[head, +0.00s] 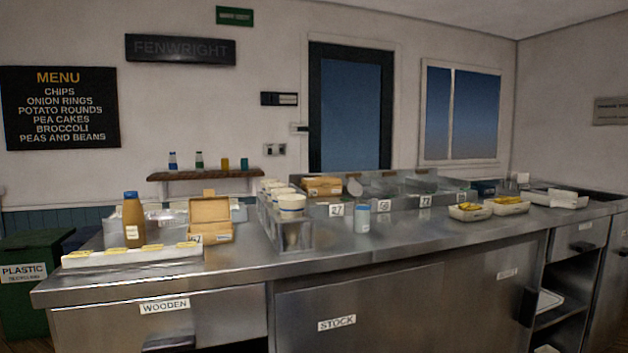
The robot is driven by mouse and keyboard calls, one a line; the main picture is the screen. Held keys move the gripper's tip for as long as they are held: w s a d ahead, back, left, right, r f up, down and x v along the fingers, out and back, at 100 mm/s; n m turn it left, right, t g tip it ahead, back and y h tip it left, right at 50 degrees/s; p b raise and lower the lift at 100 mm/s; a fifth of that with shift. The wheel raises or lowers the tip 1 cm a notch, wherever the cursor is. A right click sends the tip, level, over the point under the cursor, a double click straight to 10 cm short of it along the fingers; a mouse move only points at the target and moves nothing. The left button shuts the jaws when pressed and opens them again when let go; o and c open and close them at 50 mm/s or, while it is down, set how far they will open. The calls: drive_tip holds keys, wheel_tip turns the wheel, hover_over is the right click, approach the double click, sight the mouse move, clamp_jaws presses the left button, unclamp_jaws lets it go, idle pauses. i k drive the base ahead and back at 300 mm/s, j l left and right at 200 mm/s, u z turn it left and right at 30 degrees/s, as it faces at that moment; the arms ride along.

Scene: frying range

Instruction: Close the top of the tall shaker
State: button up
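A tall brown bottle-like container (133,222) with a pale label stands upright at the left of the steel counter (400,250), behind a long white tray. I cannot tell for certain which of these is the tall shaker. My gripper is not in view.
A white tray (120,258) and a cardboard box (210,218) flank the brown container. A steel holder with stacked cups (290,236) stands right of them. White food trays (468,213) lie farther right. The counter's front middle is clear. A wall shelf (205,175) holds several small bottles.

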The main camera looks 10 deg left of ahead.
sight(355, 190)
drive_tip(key=i+j, duration=0.1)
drive_tip(key=j, duration=0.9)
drive_tip(key=i+j, duration=0.15)
drive_tip(key=j, duration=0.3)
drive_tip(key=i+l+u, duration=0.15)
drive_tip(key=l, duration=0.3)
drive_tip(key=i+l+u, duration=0.15)
drive_tip(key=l, duration=0.3)
drive_tip(key=i+l+u, duration=0.15)
drive_tip(key=l, duration=0.3)
drive_tip(key=i+l+u, duration=0.15)
drive_tip(key=l, duration=0.35)
drive_tip(key=l+u, duration=0.15)
drive_tip(key=l, duration=0.3)
drive_tip(key=i, duration=0.05)
